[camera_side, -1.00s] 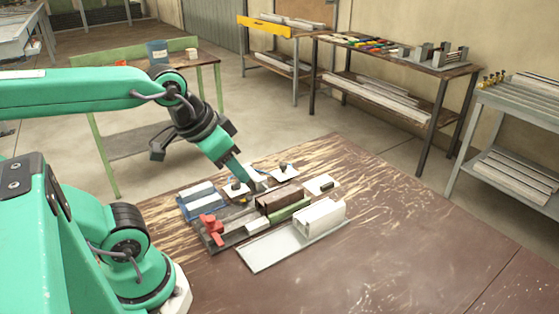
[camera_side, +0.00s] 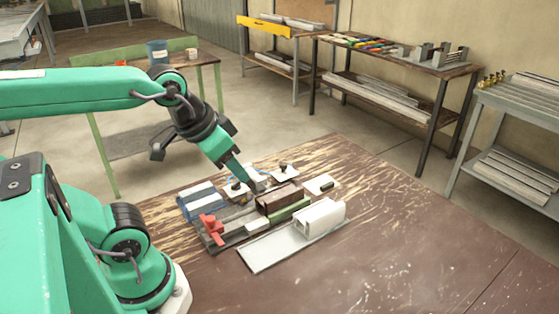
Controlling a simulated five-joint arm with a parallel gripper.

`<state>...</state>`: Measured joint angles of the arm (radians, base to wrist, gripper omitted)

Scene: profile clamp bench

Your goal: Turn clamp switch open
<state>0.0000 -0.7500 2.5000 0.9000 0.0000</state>
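My gripper (camera_side: 254,183) points down at the back of the clamp fixture, close to two small white plates with dark knobs. The left knob switch (camera_side: 236,188) is just left of my gripper's tip, and the right knob switch (camera_side: 284,169) is to its right. A third white plate (camera_side: 320,185) carries a dark rocker-like piece. The clamp fixture (camera_side: 238,222) has a red clamp part (camera_side: 211,228) at its front left and a brown profile (camera_side: 279,198) lying in it. The fingers are too small to tell open from shut, or whether they touch a knob.
A blue holder (camera_side: 200,201) with light profiles is left of the fixture. A white profile (camera_side: 321,217) rests on a pale tray (camera_side: 270,250) in front. The table's right side (camera_side: 420,240) is clear. Shelves stand behind, apart from the table.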

